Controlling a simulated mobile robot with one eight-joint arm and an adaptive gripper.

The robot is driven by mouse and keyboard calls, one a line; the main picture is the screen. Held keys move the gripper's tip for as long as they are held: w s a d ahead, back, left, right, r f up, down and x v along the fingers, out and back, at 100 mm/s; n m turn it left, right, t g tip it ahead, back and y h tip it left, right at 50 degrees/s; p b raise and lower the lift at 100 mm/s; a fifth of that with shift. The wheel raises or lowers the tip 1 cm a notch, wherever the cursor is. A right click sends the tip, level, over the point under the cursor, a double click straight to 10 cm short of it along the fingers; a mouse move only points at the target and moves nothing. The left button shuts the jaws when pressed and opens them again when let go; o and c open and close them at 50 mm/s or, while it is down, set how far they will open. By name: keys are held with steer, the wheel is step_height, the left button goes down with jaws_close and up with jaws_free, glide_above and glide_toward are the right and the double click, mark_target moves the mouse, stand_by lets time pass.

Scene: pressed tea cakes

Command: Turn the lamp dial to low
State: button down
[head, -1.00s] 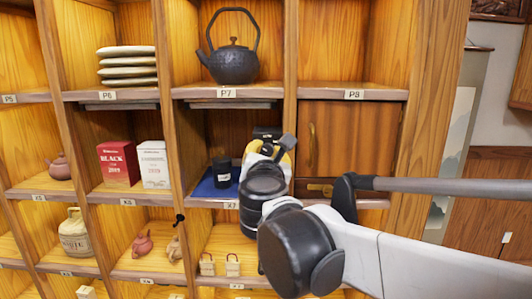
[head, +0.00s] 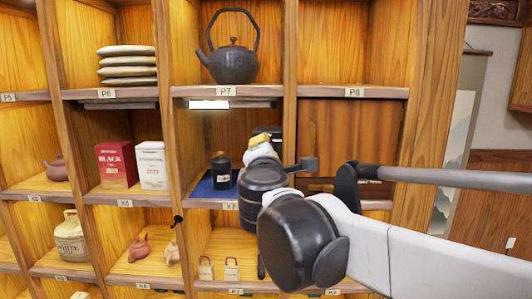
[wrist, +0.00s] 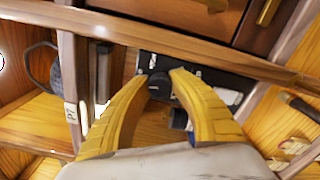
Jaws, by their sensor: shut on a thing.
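The lamp dial (wrist: 159,87) is a dark round knob between my yellow fingertips in the wrist view. It sits by a black panel (wrist: 212,78) with small white marks, which I cannot read. My gripper (wrist: 167,80) is shut on the dial. In the head view my gripper (head: 258,142) reaches into the bay under the P7 shelf, in front of a black box (head: 268,131); the dial itself is hidden there. The strip lamp (head: 208,104) under the P7 shelf glows white at its left part. The dial's setting cannot be read.
A black jar (head: 221,171) stands on a blue mat (head: 203,189) left of my gripper. A dark kettle (head: 233,64) stands on the shelf above. A wooden cabinet door (head: 355,133) is close on the right. Shelf dividers and edges surround the bay.

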steer(key=shift+m, duration=0.6)
steer(key=c, duration=1.4)
jaws_free()
steer(key=s, duration=1.2)
steer(key=shift+a, duration=0.2)
